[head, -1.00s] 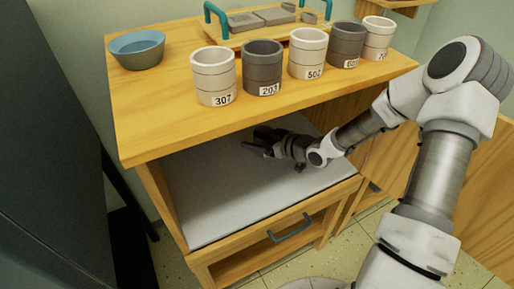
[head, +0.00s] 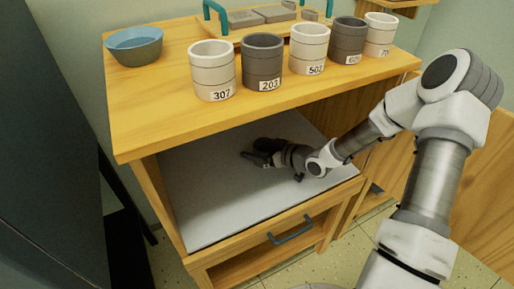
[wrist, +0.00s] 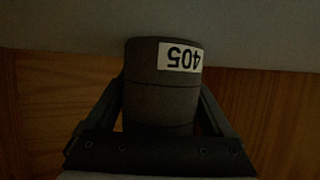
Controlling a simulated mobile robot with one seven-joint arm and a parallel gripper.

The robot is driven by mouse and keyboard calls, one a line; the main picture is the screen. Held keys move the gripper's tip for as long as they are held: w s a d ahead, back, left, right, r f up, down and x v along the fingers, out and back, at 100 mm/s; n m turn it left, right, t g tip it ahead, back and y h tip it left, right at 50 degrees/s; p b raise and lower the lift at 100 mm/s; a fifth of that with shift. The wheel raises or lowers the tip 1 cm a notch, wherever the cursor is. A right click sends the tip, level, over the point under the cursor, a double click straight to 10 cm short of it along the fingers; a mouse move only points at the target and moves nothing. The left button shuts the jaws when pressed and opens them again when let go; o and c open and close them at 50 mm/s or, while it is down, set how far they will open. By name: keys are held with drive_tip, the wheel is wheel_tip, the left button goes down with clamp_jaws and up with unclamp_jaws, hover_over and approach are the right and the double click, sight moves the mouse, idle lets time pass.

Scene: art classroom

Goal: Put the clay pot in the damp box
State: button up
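A dark grey clay pot labelled 405 (wrist: 162,95) sits between the two fingers of my gripper (wrist: 163,112) in the wrist view. The fingers lie against both its sides, and its label appears upside down there. In the head view, my gripper (head: 257,156) is inside the open compartment under the cabinet top, low over its pale floor (head: 205,205). The pot is dark and hard to make out there. I cannot tell whether its base touches the floor. No thing in view is marked as the damp box.
On the cabinet top (head: 150,120) stand several light and dark pots, including 307 (head: 213,72) and 203 (head: 263,63). A blue-grey bowl (head: 134,46) is at its left. The compartment's left part is clear. A drawer handle (head: 291,230) is below; a dark upright panel (head: 45,140) is left.

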drive_tip(key=shift+o, duration=0.6)
drive_tip(key=shift+r, duration=0.15)
drive_tip(key=shift+r+p, duration=0.3)
drive_tip(key=shift+p, duration=0.05)
drive_tip(key=p+v, duration=0.4)
drive_tip(key=v, duration=0.7)
drive_tip(key=shift+w+r, duration=0.1)
drive_tip(key=shift+r, duration=0.05)
drive_tip(key=shift+s+d+r+p, duration=0.15)
drive_tip(key=shift+s+d+p, duration=0.25)
drive_tip(key=shift+s, duration=0.05)
